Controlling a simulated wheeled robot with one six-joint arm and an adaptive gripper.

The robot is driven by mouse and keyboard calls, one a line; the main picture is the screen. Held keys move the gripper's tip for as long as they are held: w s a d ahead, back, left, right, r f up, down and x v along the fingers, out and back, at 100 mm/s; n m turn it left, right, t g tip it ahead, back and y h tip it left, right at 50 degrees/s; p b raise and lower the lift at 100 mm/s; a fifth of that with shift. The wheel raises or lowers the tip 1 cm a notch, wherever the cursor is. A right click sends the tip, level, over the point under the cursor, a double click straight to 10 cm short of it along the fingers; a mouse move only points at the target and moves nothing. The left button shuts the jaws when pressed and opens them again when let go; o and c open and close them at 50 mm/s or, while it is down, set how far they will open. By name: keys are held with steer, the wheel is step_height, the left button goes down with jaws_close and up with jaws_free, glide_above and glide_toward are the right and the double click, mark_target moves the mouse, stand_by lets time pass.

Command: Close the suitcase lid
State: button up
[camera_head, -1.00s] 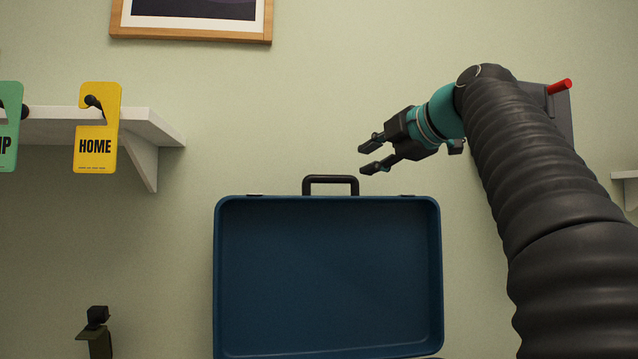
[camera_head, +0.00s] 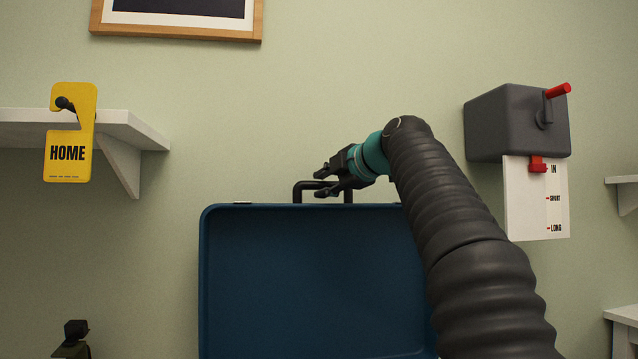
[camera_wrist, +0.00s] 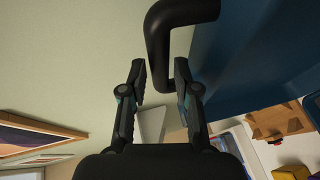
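The suitcase lid (camera_head: 305,280) is dark blue and stands upright, open, in the head view; my arm covers its right side. Its black handle (camera_head: 298,190) is on the lid's top edge. My gripper (camera_head: 318,184) is at the handle in the head view, its fingers open and overlapping the handle's outline. In the wrist view the handle (camera_wrist: 160,45) lies ahead of and between the open fingertips (camera_wrist: 160,78), with the blue lid (camera_wrist: 235,65) to the right. I cannot tell whether the fingers touch the handle.
A grey box with a red lever (camera_head: 515,122) and a card below it are on the wall at right. A shelf (camera_head: 110,130) with a yellow HOME tag (camera_head: 68,155) is at left. A framed picture (camera_head: 178,32) hangs above. A dark object (camera_head: 75,340) stands lower left.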

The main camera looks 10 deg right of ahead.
steer(key=shift+x, duration=1.2)
jaws_close()
